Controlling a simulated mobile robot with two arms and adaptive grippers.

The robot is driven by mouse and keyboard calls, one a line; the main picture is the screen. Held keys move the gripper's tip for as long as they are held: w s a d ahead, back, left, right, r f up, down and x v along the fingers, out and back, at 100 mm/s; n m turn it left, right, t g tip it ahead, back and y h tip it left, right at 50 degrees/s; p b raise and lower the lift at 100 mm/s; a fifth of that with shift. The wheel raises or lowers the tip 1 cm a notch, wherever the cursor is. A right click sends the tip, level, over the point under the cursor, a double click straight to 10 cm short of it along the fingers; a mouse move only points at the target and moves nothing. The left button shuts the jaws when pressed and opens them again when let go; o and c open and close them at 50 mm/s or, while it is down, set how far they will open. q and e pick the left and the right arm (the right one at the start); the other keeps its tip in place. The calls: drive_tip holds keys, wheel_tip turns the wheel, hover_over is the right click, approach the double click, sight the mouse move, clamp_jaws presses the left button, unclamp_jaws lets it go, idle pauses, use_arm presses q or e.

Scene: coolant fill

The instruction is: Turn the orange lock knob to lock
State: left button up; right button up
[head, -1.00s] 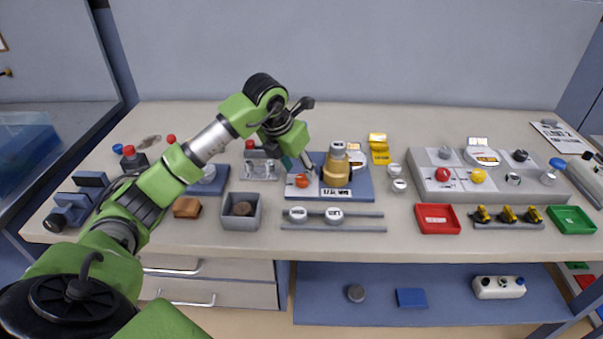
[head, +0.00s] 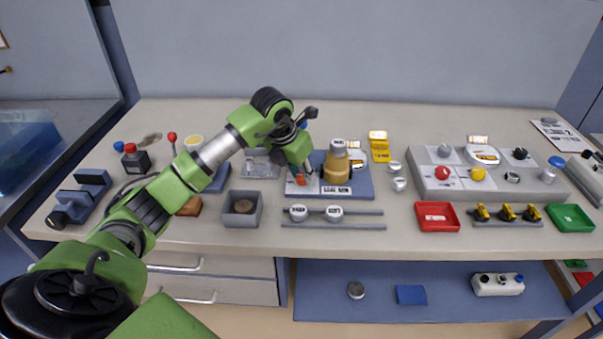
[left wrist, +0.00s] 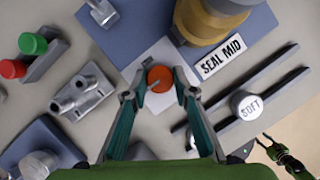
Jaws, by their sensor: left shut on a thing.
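The orange lock knob (left wrist: 160,78) sits on a white plate (left wrist: 149,99) at the left of the blue base (head: 362,188). It also shows in the head view (head: 301,180), partly covered by my left gripper (head: 302,172). In the left wrist view my left gripper (left wrist: 160,90) has its two fingers on either side of the knob, shut on it. A brass-coloured vessel (head: 336,163) stands upright on the same base, right of the knob.
Two rails with white round weights (head: 334,213) lie in front. A grey box (head: 242,210) stands front left.

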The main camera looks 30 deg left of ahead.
use_arm(q)
drive_tip(key=m+h+b, duration=0.1)
drive_tip(key=m, duration=0.2)
drive_tip(key=shift+w+a, duration=0.1)
drive_tip(key=shift+a, duration=0.05)
drive_tip(key=m+h, duration=0.1)
drive_tip(key=m, duration=0.2)
drive_tip(key=shift+m+g+b, duration=0.3)
drive_tip(key=shift+b, duration=0.1)
drive_tip(key=m+g+h, duration=0.1)
drive_tip(key=m, duration=0.2)
drive_tip(key=m+g+h, duration=0.1)
drive_tip(key=m, duration=0.2)
drive_tip(key=shift+w+r, duration=0.1)
drive_tip(key=shift+w, duration=0.1)
drive_tip(key=shift+a+m+g+b, duration=0.1)
drive_tip(key=shift+m+g+b, duration=0.65)
drive_tip(key=shift+m, duration=1.95)
drive_tip(key=shift+g, duration=0.25)
drive_tip(key=o, duration=1.1)
